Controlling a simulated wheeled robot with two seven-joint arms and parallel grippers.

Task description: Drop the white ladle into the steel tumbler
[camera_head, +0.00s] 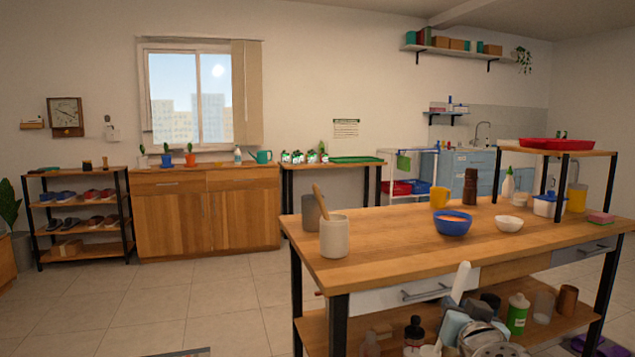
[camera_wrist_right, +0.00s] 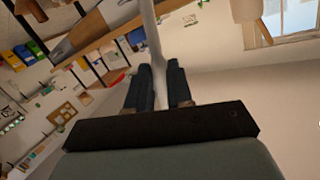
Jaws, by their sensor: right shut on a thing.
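The white ladle (camera_head: 460,283) stands up, tilted, in my right gripper (camera_head: 458,318), low in front of the table in the head view. In the right wrist view its pale handle (camera_wrist_right: 152,35) runs between the two dark fingers of the right gripper (camera_wrist_right: 161,88), which is shut on it. A grey cylinder that looks like the steel tumbler (camera_head: 309,213) stands at the table's left end, partly hidden behind a cream crock (camera_head: 334,238). The ladle is apart from it, to the right and nearer to me. My left gripper is not in view.
The crock holds a wooden spoon (camera_head: 320,200). The tabletop between crock and blue bowl is clear. Bottles and cups crowd the lower shelf.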

